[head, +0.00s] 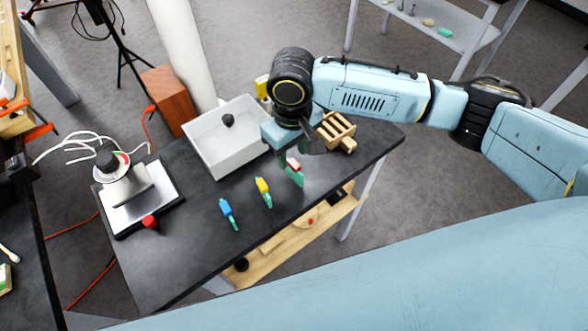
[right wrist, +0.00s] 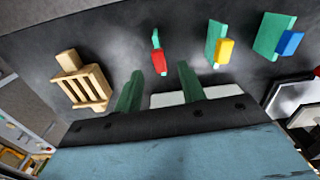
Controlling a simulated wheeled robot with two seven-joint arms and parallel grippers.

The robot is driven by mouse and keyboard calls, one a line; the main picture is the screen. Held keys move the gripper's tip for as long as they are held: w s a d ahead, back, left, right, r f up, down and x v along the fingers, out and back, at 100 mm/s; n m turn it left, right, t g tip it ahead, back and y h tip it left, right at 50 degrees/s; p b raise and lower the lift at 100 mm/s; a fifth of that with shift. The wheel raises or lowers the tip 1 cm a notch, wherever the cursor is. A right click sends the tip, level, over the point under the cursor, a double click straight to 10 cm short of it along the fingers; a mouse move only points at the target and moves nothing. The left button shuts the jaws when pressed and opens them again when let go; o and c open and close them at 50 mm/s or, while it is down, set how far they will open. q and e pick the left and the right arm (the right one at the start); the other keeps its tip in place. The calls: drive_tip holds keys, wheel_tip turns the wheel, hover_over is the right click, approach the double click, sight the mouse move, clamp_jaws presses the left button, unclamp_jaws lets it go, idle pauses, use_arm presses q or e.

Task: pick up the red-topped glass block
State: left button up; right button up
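The red-topped glass block (head: 295,174) stands on the dark table, a green glass piece with a red part. It also shows in the right wrist view (right wrist: 157,61), ahead of the gap between my fingers. My right gripper (right wrist: 160,78) is open with nothing between its two fingers. In the head view the right gripper (head: 302,147) is close behind and above the block, partly covered by its own wrist. I cannot tell from these views whether a finger touches the block. My left gripper is not in view.
A yellow-topped block (head: 263,191) and a blue-topped block (head: 228,213) stand to the left. A white tray (head: 206,158) with a dark lump and a wooden slatted rack (head: 335,130) are behind. A metal device (head: 125,190) occupies the table's left end.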

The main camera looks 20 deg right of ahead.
sight(294, 163)
drive_tip(key=f, duration=0.4)
drive_tip(key=shift+s+d+f, duration=0.1)
drive_tip(key=shift+s+f, duration=0.2)
clamp_jaws()
